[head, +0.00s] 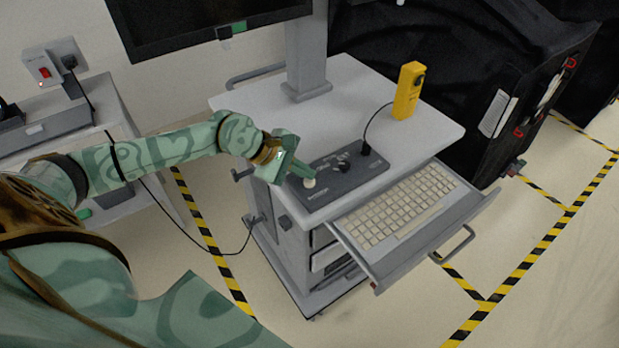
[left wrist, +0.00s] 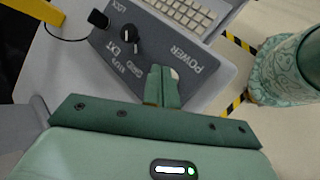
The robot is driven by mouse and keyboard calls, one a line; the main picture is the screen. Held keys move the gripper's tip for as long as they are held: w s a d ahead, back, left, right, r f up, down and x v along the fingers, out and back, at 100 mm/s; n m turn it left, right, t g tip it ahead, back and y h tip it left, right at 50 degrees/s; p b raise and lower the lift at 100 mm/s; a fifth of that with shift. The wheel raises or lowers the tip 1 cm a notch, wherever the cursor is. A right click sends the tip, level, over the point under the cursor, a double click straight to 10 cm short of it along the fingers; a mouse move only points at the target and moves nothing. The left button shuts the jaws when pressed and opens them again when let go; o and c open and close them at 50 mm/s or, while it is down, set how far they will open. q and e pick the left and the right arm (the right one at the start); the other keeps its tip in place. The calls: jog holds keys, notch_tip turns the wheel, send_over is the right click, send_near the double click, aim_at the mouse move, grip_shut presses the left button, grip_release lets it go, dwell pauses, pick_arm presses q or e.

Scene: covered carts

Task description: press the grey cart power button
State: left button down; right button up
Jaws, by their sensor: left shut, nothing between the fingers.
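The grey cart (head: 245,102) stands in the middle of the head view. A dark control box (head: 345,185) lies on its top near the front edge. A round off-white power button (head: 309,183) is at the box's left end. In the left wrist view the button (left wrist: 174,73) shows beside the word POWER, partly hidden by my fingers. My left gripper (head: 307,173) is shut and empty, its tips at the button; it also shows in the left wrist view (left wrist: 162,70). I cannot tell whether the tips touch the button. My right gripper is not in view.
A black knob (head: 343,163) sits mid-box. A yellow handheld device (head: 408,90) stands at the cart's back right, cabled to the box. A keyboard (head: 400,208) lies in the pulled-out drawer. A monitor post (head: 307,50) rises behind. A black-covered cart (head: 470,60) stands at the right.

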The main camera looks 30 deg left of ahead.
aim_at(304, 181)
pick_arm(q)
jog(key=shift+r, duration=0.1)
notch_tip(304, 181, up, 6)
jog(key=p, duration=0.3)
jog(key=shift+p, duration=0.35)
